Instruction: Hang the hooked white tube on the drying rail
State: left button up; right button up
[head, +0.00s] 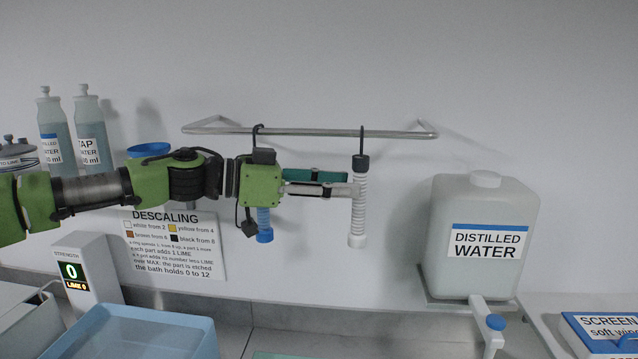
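The hooked white tube (357,219) is ribbed, with a dark collar at its top. It hangs upright below the drying rail (300,132), and its black hook meets the rail right of the middle. My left gripper (352,184) reaches in from the left, its fingertips at the tube's upper part. One finger overlaps the tube; the other shows a little higher and ends just left of it. I cannot tell whether they clamp the tube or stand open around it. My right gripper is not in view.
A blue-ended tube (264,226) hangs from another hook, partly hidden behind my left gripper. A distilled water canister (481,211) stands right. Left are bottles (92,131), a descaling sign (176,262), a strength display (86,275) and a blue tub (140,329). The rail's right end is free.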

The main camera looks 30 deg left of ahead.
pick_arm(q)
jog(key=v, duration=0.3)
jog(key=shift+s+a, duration=0.15)
jog(key=shift+s, duration=0.05)
